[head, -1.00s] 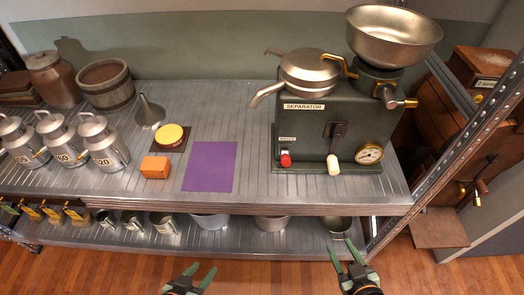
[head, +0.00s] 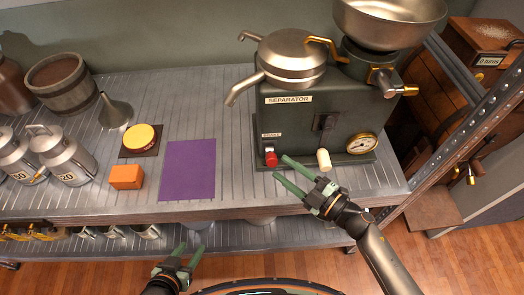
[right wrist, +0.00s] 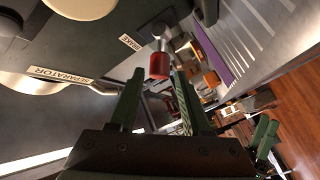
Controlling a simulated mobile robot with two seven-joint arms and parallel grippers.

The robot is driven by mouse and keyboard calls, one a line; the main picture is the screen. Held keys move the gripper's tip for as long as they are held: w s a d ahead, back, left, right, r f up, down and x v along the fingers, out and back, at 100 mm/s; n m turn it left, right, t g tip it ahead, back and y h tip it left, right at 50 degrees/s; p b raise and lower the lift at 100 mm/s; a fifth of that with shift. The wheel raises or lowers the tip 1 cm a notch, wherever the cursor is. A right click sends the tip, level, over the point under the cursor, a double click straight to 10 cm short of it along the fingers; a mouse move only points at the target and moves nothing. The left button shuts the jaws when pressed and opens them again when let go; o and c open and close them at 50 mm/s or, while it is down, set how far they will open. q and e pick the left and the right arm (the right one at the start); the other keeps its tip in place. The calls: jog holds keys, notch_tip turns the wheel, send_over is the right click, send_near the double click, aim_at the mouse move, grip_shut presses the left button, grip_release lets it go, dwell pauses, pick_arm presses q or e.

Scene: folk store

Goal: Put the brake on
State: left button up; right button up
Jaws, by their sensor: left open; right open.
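The green separator (head: 292,120) stands on the metal shelf, with a metal bowl on top. Its brake is a small red knob (head: 271,159) at the lower left of its front, under a BRAKE label. In the right wrist view the red brake knob (right wrist: 159,66) lies just beyond the fingertips, apart from them. My right gripper (head: 281,168) is open and empty in front of the knob, its fingers pointing at it. My left gripper (head: 188,253) is open and empty, low in front of the shelf.
A crank with a cream handle (head: 324,160) and a gauge (head: 361,143) are right of the knob. A purple mat (head: 188,170), an orange block (head: 126,176) and a yellow disc (head: 139,138) lie to the left. Milk cans (head: 72,157) stand further left.

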aim_at(271, 155)
jog(key=x, duration=0.8)
jog(key=shift+c, duration=0.2)
jog(key=shift+d, duration=0.1)
grip_shut()
jog(key=shift+f, duration=0.15)
dwell(0.9)
